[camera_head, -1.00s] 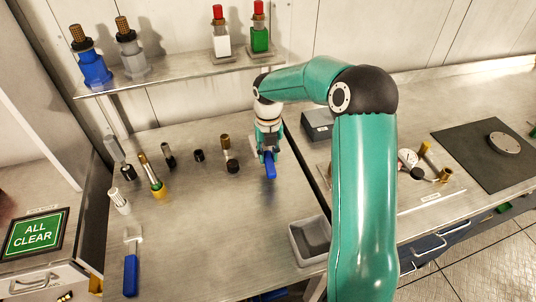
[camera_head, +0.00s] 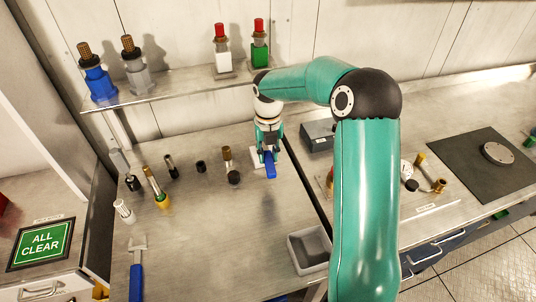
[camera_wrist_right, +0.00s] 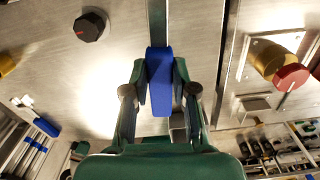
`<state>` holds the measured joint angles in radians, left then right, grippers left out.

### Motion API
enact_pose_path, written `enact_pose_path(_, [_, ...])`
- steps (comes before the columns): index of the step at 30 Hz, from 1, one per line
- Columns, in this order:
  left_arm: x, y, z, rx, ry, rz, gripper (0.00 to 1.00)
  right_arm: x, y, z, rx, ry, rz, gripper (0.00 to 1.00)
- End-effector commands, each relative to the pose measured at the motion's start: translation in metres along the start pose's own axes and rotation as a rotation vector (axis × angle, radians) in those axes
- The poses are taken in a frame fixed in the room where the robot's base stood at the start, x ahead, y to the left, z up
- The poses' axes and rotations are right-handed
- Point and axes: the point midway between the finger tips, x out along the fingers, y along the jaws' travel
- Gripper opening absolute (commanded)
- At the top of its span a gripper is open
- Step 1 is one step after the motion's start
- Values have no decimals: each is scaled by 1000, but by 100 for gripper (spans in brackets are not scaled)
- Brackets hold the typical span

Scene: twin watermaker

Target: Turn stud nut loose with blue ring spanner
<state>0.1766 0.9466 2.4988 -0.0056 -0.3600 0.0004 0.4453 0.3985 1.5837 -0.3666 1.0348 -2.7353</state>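My right gripper (camera_head: 268,157) points down over the back of the left bench. It is shut on the blue handle of a spanner (camera_head: 270,170). In the right wrist view the blue handle (camera_wrist_right: 160,80) sits between the two fingers (camera_wrist_right: 160,95), and a grey shaft runs from it to the top edge. The spanner's ring end is out of sight. I cannot pick out the stud nut for sure. Brass posts (camera_head: 439,186) stand on the right bench, and a brass cylinder with a red top (camera_wrist_right: 280,66) shows in the right wrist view. My left gripper is not in view.
A second blue-handled spanner (camera_head: 136,275) lies at the bench's front left. Several small fittings, including a black-knobbed one (camera_head: 234,177), stand left of the gripper. A grey tray (camera_head: 310,250) is at front right.

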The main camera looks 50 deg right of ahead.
Motion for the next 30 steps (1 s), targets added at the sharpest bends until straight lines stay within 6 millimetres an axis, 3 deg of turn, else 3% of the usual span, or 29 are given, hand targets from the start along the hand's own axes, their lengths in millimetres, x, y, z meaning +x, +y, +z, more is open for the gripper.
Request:
enact_pose_path(1, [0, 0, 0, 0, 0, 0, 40, 0, 0, 0, 0, -1, 0, 18])
enact_pose_path(4, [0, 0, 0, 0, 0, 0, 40, 0, 0, 0, 0, -1, 0, 1])
enact_pose_path(5, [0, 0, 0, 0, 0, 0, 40, 0, 0, 0, 0, -1, 0, 0])
enact_pose_path(19, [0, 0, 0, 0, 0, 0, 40, 0, 0, -1, 63, 2, -2, 0])
enact_pose_path(23, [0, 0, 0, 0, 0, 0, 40, -2, -2, -1, 214, 9, -7, 0])
enact_pose_path(30, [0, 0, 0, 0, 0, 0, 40, -14, 3, 19, 684, -5, -8, 0])
